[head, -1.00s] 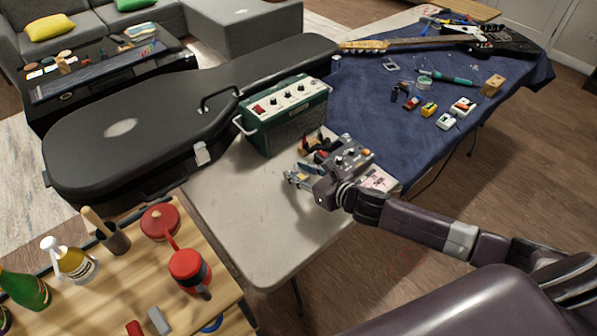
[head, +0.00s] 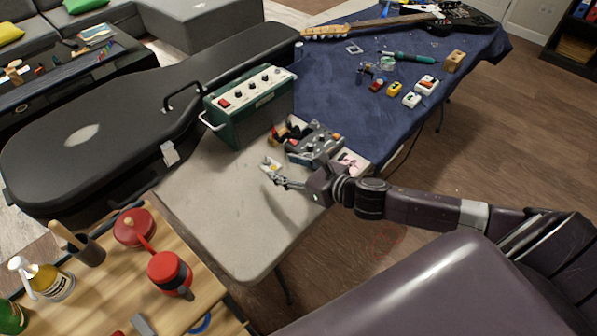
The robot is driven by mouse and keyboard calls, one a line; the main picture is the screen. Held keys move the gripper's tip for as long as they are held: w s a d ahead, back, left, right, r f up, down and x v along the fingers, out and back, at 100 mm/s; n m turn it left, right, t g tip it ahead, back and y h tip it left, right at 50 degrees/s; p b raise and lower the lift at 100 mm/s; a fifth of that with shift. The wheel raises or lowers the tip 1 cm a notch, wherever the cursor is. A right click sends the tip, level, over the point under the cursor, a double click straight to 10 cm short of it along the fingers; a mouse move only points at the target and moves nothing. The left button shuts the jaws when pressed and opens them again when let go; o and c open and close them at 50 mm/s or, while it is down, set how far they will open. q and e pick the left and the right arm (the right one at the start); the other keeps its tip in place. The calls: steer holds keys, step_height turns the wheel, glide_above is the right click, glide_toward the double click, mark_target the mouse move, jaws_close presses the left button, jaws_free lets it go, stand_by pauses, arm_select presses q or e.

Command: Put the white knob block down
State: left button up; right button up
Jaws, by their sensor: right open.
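My right gripper (head: 275,173) is open above the grey table, left of the grey knobbed unit. A small pale piece (head: 272,163) with a yellowish spot shows at its fingertips. It is too small to tell whether this is the white knob block, or whether it touches the fingers or the table. My left gripper is not in view.
The grey knobbed unit (head: 318,140) and a pinkish card (head: 351,161) lie beside my right wrist. A green amplifier (head: 250,105) and a black guitar case (head: 90,135) stand behind. The near part of the grey table (head: 230,225) is clear.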

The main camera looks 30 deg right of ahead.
steer(key=shift+v, duration=2.6)
